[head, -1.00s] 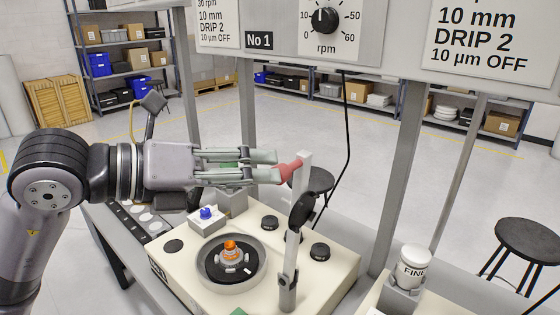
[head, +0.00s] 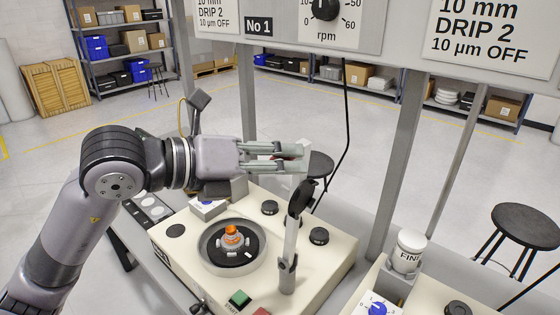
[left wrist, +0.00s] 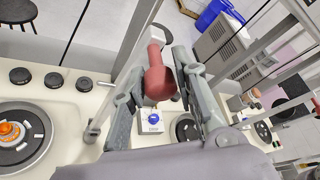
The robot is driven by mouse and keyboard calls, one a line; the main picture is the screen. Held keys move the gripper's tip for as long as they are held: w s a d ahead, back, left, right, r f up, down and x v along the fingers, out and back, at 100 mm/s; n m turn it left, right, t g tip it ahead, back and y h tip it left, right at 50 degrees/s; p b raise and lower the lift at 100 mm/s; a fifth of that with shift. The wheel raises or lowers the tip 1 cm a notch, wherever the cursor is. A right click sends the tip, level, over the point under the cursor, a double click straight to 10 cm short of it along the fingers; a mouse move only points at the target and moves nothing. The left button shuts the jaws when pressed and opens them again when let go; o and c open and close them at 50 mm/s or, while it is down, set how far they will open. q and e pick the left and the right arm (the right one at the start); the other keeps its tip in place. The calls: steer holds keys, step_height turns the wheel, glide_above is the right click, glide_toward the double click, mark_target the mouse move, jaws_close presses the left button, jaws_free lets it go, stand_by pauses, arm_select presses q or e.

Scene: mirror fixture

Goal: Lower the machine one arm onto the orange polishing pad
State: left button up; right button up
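Machine one (head: 330,262) is a cream unit under the No 1 sign. Its bowl holds a dark disc (head: 217,254) with an orange piece (head: 231,234) in the middle. A pale upright arm (head: 289,245) with a black joint (head: 300,197) stands raised at the bowl's right. Its red handle (left wrist: 160,78) shows between my left gripper's fingers (left wrist: 158,98) in the left wrist view. My left gripper (head: 290,157) looks open around the handle, with no clear squeeze. The fingers partly hide the handle in the head view. My right gripper is not in view.
Black knobs (head: 319,236) and a green button (head: 239,299) sit on the machine top. Grey posts (head: 400,160) and a panel rise behind. A second cream unit with a white bottle (head: 408,250) stands at the right. A black stool (head: 527,228) is beyond.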

arm_select(q)
jaws_close()
stand_by(0.3)
